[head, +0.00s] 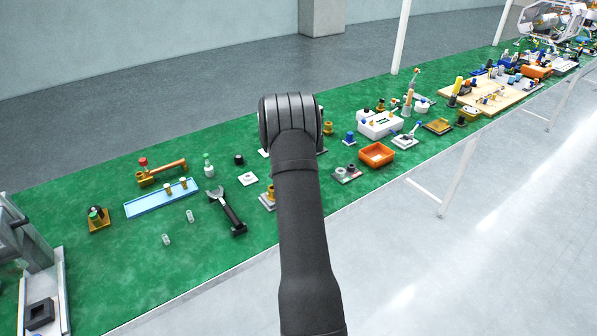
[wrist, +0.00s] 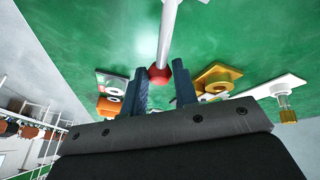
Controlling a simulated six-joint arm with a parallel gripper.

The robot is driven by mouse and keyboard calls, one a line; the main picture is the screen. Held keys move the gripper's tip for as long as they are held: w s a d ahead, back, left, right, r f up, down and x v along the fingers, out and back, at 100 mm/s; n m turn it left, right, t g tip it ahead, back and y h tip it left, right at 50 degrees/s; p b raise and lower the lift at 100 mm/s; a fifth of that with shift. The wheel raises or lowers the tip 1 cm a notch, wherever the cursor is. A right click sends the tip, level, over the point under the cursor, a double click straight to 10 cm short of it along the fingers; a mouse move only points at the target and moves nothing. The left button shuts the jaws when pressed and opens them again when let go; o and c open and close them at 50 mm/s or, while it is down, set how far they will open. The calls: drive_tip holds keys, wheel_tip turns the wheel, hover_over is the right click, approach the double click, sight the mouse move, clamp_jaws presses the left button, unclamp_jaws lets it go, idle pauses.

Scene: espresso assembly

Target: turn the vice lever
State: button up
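In the wrist view my gripper (wrist: 162,88) is open, with its two dark blue fingers apart. A pale grey rod with a red knob (wrist: 158,73), which looks like the vice lever, comes down from the top edge. The red knob shows between the finger ends, nearer the left finger; I cannot tell whether it touches. The body of the vice is not clearly seen. In the head view my own arm hides the gripper and the lever.
In the wrist view a yellow block (wrist: 217,77) lies right of the fingers and an orange part (wrist: 108,105) left. In the head view the green table (head: 270,235) holds a wrench (head: 228,210), a blue tray (head: 150,203) and an orange bin (head: 377,154).

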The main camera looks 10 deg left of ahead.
clamp_jaws()
drive_tip(key=shift+d, duration=0.1)
drive_tip(key=m, duration=0.2)
drive_tip(key=s+d+m+g+h, duration=0.1)
drive_tip(key=shift+s+d+m, duration=0.2)
drive_tip(key=shift+d+m, duration=0.1)
drive_tip(key=shift+m, duration=0.1)
drive_tip(key=s+m, duration=0.1)
drive_tip(key=s+d+m+g, duration=0.1)
drive_tip(key=m, duration=0.1)
drive_tip(key=shift+d+m+g+h, duration=0.15)
drive_tip(key=shift+m+g+h, duration=0.15)
drive_tip(key=shift+h, duration=0.1)
drive_tip(key=s+m, duration=0.1)
drive_tip(key=s+m+g, duration=0.1)
drive_tip(key=m, duration=0.1)
drive_tip(key=shift+d+m, duration=0.3)
drive_tip(key=shift+s+a+m+g, duration=0.1)
drive_tip(key=shift+s+m+g, duration=0.55)
drive_tip(key=shift+m, duration=0.5)
drive_tip(key=shift+s+a+m+g, duration=0.1)
drive_tip(key=shift+s+m+g, duration=0.55)
drive_tip(key=shift+m, duration=0.5)
drive_tip(key=shift+s, duration=0.15)
